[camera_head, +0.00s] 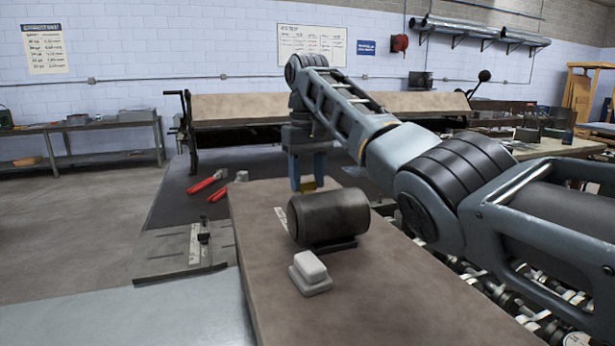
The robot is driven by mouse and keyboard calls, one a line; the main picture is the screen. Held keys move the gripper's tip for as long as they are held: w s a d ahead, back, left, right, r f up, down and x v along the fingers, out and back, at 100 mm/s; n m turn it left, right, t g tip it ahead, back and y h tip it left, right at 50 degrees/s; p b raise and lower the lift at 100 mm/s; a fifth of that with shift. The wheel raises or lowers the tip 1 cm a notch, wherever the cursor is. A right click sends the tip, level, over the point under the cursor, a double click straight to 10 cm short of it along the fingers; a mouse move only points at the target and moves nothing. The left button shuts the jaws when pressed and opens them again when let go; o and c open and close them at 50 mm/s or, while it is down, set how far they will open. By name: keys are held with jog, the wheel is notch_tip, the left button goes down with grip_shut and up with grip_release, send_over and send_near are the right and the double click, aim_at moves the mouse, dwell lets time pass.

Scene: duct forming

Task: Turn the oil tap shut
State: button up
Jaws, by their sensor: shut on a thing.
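My gripper (308,183) points down at the far end of the brown bench top, just behind a dark motor. Its two blue-grey fingers stand on either side of a small brass-yellow piece (308,185), and the gripper is shut on it. This piece looks like the oil tap, but it is small and mostly hidden by the fingers and the motor, so I cannot tell how its handle is turned.
The dark cylindrical motor (328,217) stands close in front of my gripper. A pale grey switch box (310,273) sits nearer on the bench top (390,290). Red-handled snips (207,182) lie to the left. A long folding machine (235,107) stands behind.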

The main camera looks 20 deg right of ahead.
aim_at(307, 182)
jog(key=shift+m, duration=0.6)
jog(key=o, duration=1.1)
jog(key=shift+c, duration=0.2)
jog(key=shift+r, duration=3.9)
